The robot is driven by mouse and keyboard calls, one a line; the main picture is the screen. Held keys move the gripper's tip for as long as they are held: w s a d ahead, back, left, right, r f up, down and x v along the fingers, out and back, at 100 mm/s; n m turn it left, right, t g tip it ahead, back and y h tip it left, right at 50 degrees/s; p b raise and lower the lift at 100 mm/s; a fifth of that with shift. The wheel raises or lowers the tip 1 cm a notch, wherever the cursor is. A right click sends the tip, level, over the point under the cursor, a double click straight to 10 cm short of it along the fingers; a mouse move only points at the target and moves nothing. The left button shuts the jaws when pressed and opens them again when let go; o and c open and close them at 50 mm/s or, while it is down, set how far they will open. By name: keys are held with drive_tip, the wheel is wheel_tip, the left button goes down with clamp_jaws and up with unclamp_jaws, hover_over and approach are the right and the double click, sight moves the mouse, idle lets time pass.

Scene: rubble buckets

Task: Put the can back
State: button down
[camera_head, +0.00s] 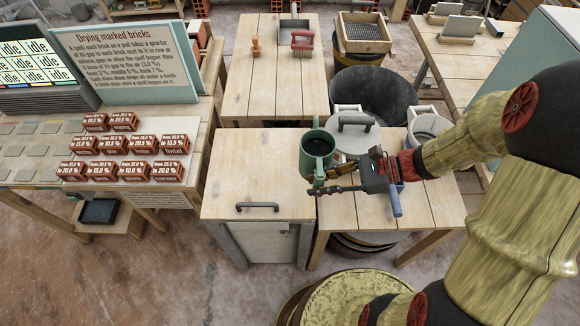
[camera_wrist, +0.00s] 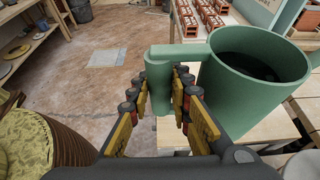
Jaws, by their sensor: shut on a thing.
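The green can (camera_head: 317,145) is open-topped, dark inside and roughly upright, near the seam between the cabinet top and the slatted table. In the wrist view its wide body (camera_wrist: 250,95) is at the right, joined by a top bar to an upright grip. My gripper (camera_head: 325,189) comes in from the right and is shut on that grip; its fingers (camera_wrist: 160,98) flank the grip in the wrist view. The can's underside is hidden, so I cannot tell whether it touches the surface below.
A white lidded bucket (camera_head: 343,142) stands close right of the can, and another bucket (camera_head: 429,124) is farther right. A black tub (camera_head: 372,92) is behind. The cabinet top (camera_head: 250,175) is bare. Marked bricks (camera_head: 125,145) lie on the left table.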

sight(304, 170)
drive_tip(key=w+a+f, duration=0.1)
drive_tip(key=w, duration=0.1)
drive_tip(key=w+a+f+b, duration=0.1)
drive_tip(key=w, duration=0.1)
drive_tip(key=w+a+f+b, duration=0.1)
drive_tip(key=w+f, duration=0.1)
drive_tip(key=shift+w+a, duration=0.3)
drive_tip(key=shift+w+a+f+b, duration=0.35)
drive_tip(key=shift+w+f+b, duration=0.35)
drive_tip(key=shift+f, duration=0.65)
drive_tip(key=shift+w+a+f+b, duration=0.3)
drive_tip(key=shift+w+f+b, duration=0.4)
drive_tip(key=shift+f, duration=0.6)
drive_tip(key=shift+w+a+f+b, duration=0.35)
drive_tip(key=shift+w+f+b, duration=0.3)
drive_tip(key=shift+f, duration=0.8)
drive_tip(key=c, duration=1.6)
unclamp_jaws()
drive_tip(key=shift+s+f, duration=0.1)
drive_tip(key=shift+c, duration=0.2)
